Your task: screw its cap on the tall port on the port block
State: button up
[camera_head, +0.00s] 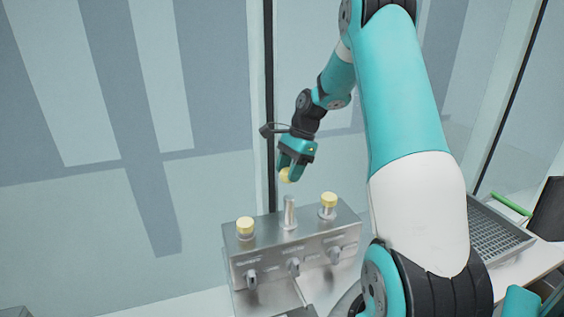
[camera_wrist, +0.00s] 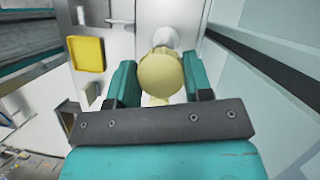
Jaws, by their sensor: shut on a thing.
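The metal port block (camera_head: 300,255) stands below my arm in the head view. Its tall port (camera_head: 289,213) rises bare from the middle of the top, between two ports with yellow caps on them. My gripper (camera_head: 290,171) is above the tall port, shut on a yellow cap (camera_head: 285,175). The held cap (camera_wrist: 162,74) also shows between the teal fingers in the wrist view. In the head view there is a visible gap between the held cap and the top of the tall port. The cap's inner side is hidden.
The left yellow cap (camera_head: 245,226) and the right yellow cap (camera_head: 328,200) flank the tall port. Labelled valve handles line the block's front. A grey mesh tray (camera_head: 490,237) lies at the right. A dark vertical post and pale wall panels are behind.

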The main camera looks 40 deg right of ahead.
aim_at(287, 198)
jog(key=shift+f+b, duration=2.25)
jog(key=shift+b, duration=0.15)
jog(key=shift+f, duration=0.5)
jog(key=shift+p, duration=0.9)
jog(key=shift+f+p, duration=0.65)
jog(key=shift+f, duration=0.3)
dwell(2.1)
jog(key=o, duration=1)
jog(key=shift+c, duration=0.2)
jog(key=shift+c, duration=0.3)
